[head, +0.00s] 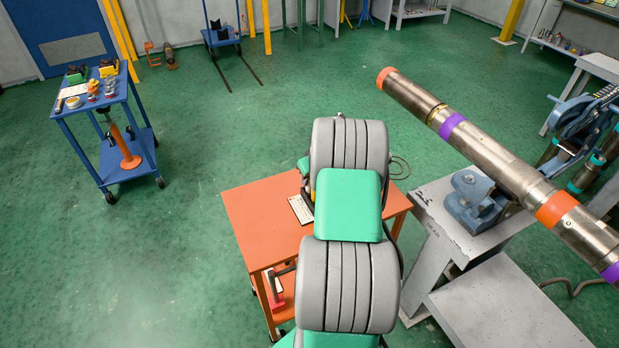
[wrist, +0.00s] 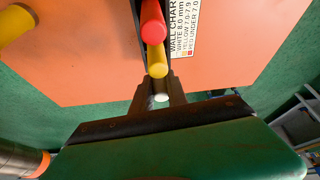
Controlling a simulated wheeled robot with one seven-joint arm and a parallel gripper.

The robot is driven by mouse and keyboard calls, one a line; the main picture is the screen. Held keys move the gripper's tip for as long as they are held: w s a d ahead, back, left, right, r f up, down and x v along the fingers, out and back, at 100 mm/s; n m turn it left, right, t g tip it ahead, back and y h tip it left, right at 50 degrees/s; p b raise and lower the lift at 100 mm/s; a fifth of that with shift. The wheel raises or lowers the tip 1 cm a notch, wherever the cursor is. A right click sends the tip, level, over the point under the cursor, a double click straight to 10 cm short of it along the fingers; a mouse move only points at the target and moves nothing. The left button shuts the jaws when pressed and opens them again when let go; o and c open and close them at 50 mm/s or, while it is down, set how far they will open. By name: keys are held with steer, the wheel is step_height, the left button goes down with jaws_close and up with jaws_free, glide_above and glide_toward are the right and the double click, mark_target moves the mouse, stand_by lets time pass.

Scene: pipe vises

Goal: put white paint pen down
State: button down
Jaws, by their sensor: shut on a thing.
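In the wrist view my gripper (wrist: 159,88) points away over the orange table, its dark fingers close together. They are shut on the white paint pen (wrist: 161,98), of which only a small white end shows between them. A yellow pen (wrist: 156,60) and a red pen (wrist: 152,20) stand in line just beyond the fingertips, by a dark strip that looks like a holder. I cannot tell whether the white pen touches the holder. In the head view my arm hides the gripper and the pens.
The orange table (head: 258,222) bears a wall chart (head: 300,209), also seen in the wrist view (wrist: 184,32). A yellow cylinder (wrist: 14,22) shows at left in the wrist view. A banded steel pipe (head: 490,155) in a blue vise (head: 478,198) extends at right.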

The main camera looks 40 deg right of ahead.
steer(key=shift+f, duration=0.25)
steer(key=c, duration=1.3)
jaws_free()
steer(key=shift+r, duration=0.1)
steer(key=shift+r, duration=0.35)
steer(key=d+b+v, duration=0.1)
steer(key=b+v, duration=0.1)
steer(key=v, duration=1)
steer(key=w+a+r+n, duration=0.1)
steer(key=a+r, duration=0.3)
steer(key=a, duration=1)
steer(key=s+a, duration=0.6)
steer(key=a, duration=0.5)
steer(key=s+a+n+g, duration=0.1)
steer(key=s+a, duration=0.6)
steer(key=a, duration=0.4)
steer(key=shift+s+y, duration=0.3)
steer(key=shift+y, duration=0.1)
steer(key=shift+a, duration=0.1)
